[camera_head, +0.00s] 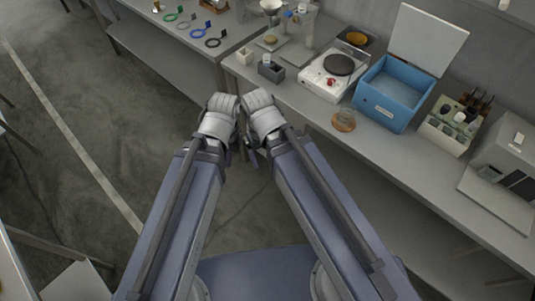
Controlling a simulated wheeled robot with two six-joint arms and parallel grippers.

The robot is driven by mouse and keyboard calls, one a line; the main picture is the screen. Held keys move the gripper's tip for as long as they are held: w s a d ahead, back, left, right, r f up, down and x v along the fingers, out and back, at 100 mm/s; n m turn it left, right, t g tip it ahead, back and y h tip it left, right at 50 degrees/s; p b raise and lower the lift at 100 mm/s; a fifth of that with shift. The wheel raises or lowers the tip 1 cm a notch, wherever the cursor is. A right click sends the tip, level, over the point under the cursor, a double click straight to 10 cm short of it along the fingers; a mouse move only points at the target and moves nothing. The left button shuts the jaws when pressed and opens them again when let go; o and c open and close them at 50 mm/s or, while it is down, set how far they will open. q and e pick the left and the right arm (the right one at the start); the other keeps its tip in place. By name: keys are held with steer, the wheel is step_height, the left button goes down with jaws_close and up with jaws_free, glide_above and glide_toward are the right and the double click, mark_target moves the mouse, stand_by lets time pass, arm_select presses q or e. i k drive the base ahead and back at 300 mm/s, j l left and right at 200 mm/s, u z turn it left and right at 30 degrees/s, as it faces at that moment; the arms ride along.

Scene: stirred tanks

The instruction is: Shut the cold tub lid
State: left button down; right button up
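The cold tub (386,99) is an open blue box on the bench at the right of the head view. Its pale lid (427,40) stands raised at the tub's back edge, so the lid is open. The light blue inside of the tub shows and looks empty. My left gripper (229,157) hangs below its wrist in front of the bench, well to the left of the tub. My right gripper (252,158) is beside it, mostly hidden by my arm. Neither touches the tub or lid. Their fingers are too small and covered to tell open from shut.
A white hot plate (335,70) stands left of the tub. A small amber dish (344,120) sits near the bench edge in front of it. A bottle rack (452,122) and a grey machine (506,165) stand to the right. Bare bench (400,160) lies in front of the tub.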

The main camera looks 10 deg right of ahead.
mark_target(426, 41)
steer(key=z, duration=1.35)
